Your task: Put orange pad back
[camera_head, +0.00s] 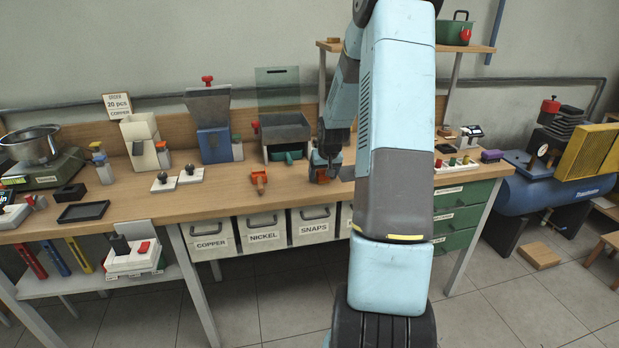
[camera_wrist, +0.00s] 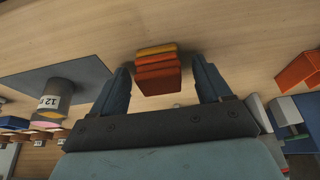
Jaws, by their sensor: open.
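In the wrist view a small stack of orange and yellow-orange slabs (camera_wrist: 158,72) lies on the wooden bench; I cannot tell which one is the orange pad. My gripper (camera_wrist: 162,68) is open, one finger on each side of the stack, with a visible gap on both sides. In the head view my gripper (camera_head: 325,165) is low over the bench, partly hidden by my arm, and the stack is hard to make out there.
An orange scoop-like piece (camera_head: 259,181) lies on the bench left of my gripper; a similar orange piece shows in the wrist view (camera_wrist: 299,70). A grey mat (camera_wrist: 88,72) and a labelled cup (camera_wrist: 56,97) are on the other side. Bare wood surrounds the stack.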

